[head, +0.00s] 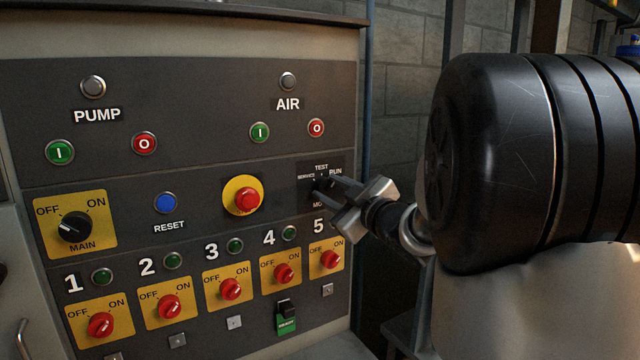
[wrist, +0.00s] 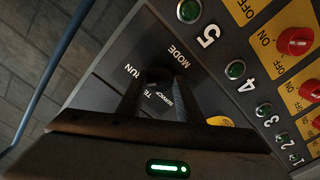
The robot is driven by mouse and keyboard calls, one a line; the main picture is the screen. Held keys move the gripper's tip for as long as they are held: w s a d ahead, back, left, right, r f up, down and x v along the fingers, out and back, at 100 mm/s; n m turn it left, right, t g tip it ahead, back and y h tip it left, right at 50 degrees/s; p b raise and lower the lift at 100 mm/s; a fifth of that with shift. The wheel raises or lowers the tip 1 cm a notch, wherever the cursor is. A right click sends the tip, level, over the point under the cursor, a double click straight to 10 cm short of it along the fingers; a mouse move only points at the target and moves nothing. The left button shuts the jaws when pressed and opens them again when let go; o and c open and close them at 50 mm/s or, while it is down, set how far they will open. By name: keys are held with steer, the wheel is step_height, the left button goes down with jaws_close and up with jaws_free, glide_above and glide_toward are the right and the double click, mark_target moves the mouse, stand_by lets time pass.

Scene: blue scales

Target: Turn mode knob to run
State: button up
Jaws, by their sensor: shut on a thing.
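The mode knob plate (head: 321,167) is at the right of the panel's middle band, with SERVICE, TEST and RUN labels above the knob and a partly covered MODE label below. My gripper (head: 322,188) reaches in from the right and is shut on the black mode knob (wrist: 158,75). The fingers stand on either side of the knob in the wrist view (wrist: 156,92). The fingers hide much of the knob, and I cannot tell which label its pointer faces.
The yellow-ringed red button (head: 246,200) is left of the mode knob. The number 5 switch (head: 330,260) sits just below, and the red AIR button (head: 316,128) above. A green tag (head: 287,322) hangs under switch 4. A blue vertical pipe (head: 368,90) runs beside the panel's right edge.

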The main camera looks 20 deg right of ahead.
steer(key=shift+m+p, duration=0.55)
steer(key=shift+m, duration=0.55)
steer(key=o, duration=1)
steer(key=shift+a, duration=0.1)
steer(key=shift+o, duration=0.2)
steer(key=s+d+p, duration=0.1)
steer(key=s+d, duration=0.2)
steer(key=s, duration=1.4)
steer(key=shift+d, duration=0.2)
